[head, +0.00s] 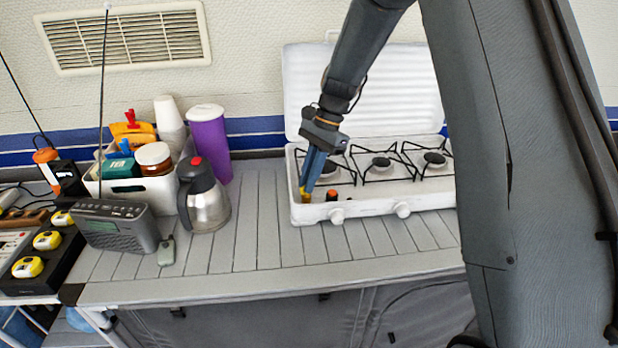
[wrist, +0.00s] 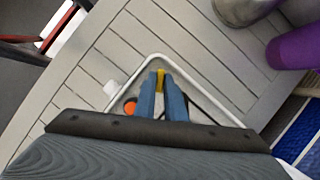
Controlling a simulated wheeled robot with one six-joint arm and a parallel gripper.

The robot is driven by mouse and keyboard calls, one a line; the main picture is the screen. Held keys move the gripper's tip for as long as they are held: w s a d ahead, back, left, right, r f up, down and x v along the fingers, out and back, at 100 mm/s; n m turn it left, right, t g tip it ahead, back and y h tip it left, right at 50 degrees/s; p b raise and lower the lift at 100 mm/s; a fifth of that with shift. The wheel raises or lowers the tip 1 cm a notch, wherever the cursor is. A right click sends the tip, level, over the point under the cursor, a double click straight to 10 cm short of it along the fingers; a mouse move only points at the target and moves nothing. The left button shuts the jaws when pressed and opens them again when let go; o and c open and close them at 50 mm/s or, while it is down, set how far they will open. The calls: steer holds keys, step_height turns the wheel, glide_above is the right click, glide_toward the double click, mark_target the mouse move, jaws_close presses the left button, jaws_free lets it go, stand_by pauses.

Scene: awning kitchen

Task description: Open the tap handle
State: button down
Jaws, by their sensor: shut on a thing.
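The white camping stove (head: 310,214) stands on the slatted counter with its lid up. A small yellow handle (head: 305,195) is at its front left corner. My gripper (head: 309,184) reaches down to it with blue fingers. In the wrist view, the fingertips (wrist: 160,82) are closed around the yellow handle (wrist: 160,75), and the fingers hide part of it. An orange-red round cap (wrist: 129,107) is beside the fingers; it also shows in the head view (head: 332,194). What lies under the handle is hidden.
White knobs (head: 337,215) are on the stove's front. A steel jug (head: 205,205), a purple tumbler (head: 209,145) and a grey radio (head: 115,228) stand to the left. The counter (head: 255,240) between jug and stove is clear. My arm hides the right side.

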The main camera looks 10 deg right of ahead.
steer(key=n+h, duration=0.1)
steer(key=n, duration=0.2)
steer(key=n+g+h, duration=0.1)
steer(key=n, duration=0.2)
steer(key=shift+w+a+n+g, duration=0.15)
steer(key=shift+a+n+g, duration=0.05)
steer(key=shift+n+g, duration=0.1)
steer(key=n+h, duration=0.1)
steer(key=n, duration=0.3)
steer(key=shift+a+n+g+h, duration=0.15)
steer(key=shift+n+g+h, duration=0.15)
steer(key=shift+n+h, duration=0.1)
steer(key=c, duration=1.8)
jaws_free()
steer(key=shift+b+v, duration=0.95)
steer(key=shift+v, duration=2.95)
